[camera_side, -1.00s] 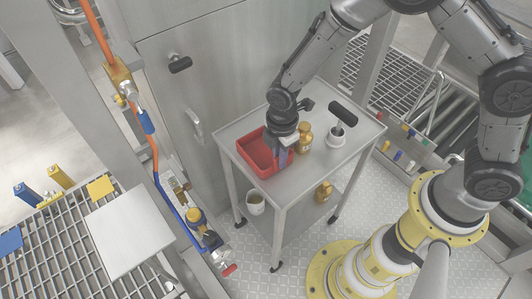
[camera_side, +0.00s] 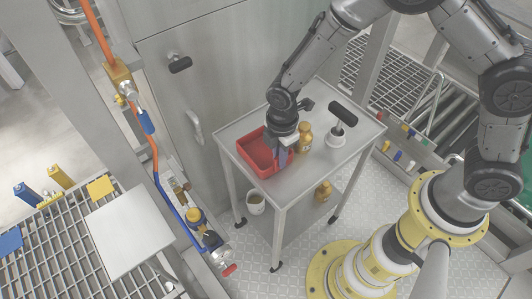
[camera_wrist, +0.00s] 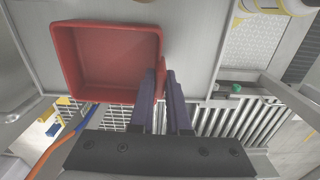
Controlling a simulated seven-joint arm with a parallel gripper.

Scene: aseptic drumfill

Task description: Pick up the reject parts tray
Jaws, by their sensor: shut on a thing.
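The reject parts tray is a red, open-topped, empty box (camera_side: 256,152) on the steel cart top, near its left corner. It also shows in the wrist view (camera_wrist: 108,26), upper left, with its inside bare. My gripper (camera_side: 284,158) is at the tray's right side. In the wrist view my gripper's two dark blue fingers (camera_wrist: 166,88) are close together at the tray's right wall, with a bit of red between their tips. They are shut on that wall. The tray looks level and I cannot see a gap between it and the cart top.
The steel cart (camera_side: 356,130) also holds an amber bottle (camera_side: 305,138) just right of my gripper and a white pot with a black-handled tool (camera_side: 338,134). A white bucket (camera_side: 256,203) and another amber bottle (camera_side: 323,191) are on the lower shelf. The cabinet wall (camera_side: 225,70) stands close behind.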

